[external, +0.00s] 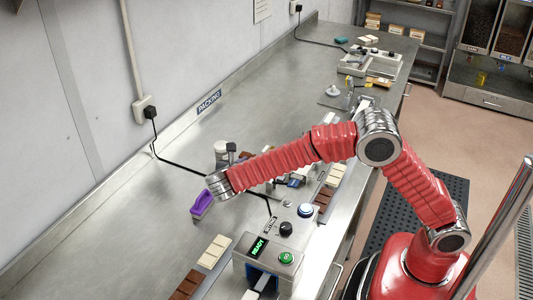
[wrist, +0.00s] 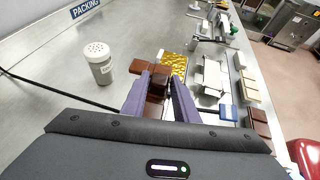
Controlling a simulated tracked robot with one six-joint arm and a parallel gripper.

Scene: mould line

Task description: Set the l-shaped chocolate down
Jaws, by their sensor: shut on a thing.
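My gripper (wrist: 160,84) is in the lower middle of the wrist view, with its two purple fingers closed on a brown chocolate piece (wrist: 157,89). A brown arm reaches left past the left finger, which fits an L shape; the fingers hide part of it. In the external view my gripper (external: 202,204) hangs over the steel bench left of the machine, and the chocolate cannot be made out there. I cannot tell whether the piece touches the bench.
A gold patterned item (wrist: 173,64) lies just beyond the fingertips. A white-capped shaker (wrist: 99,66) stands to the left. Pale and brown bars (wrist: 249,90) line the right side. The machine (external: 268,256) with a READY display stands near the front. The bench's left-hand stretch is clear.

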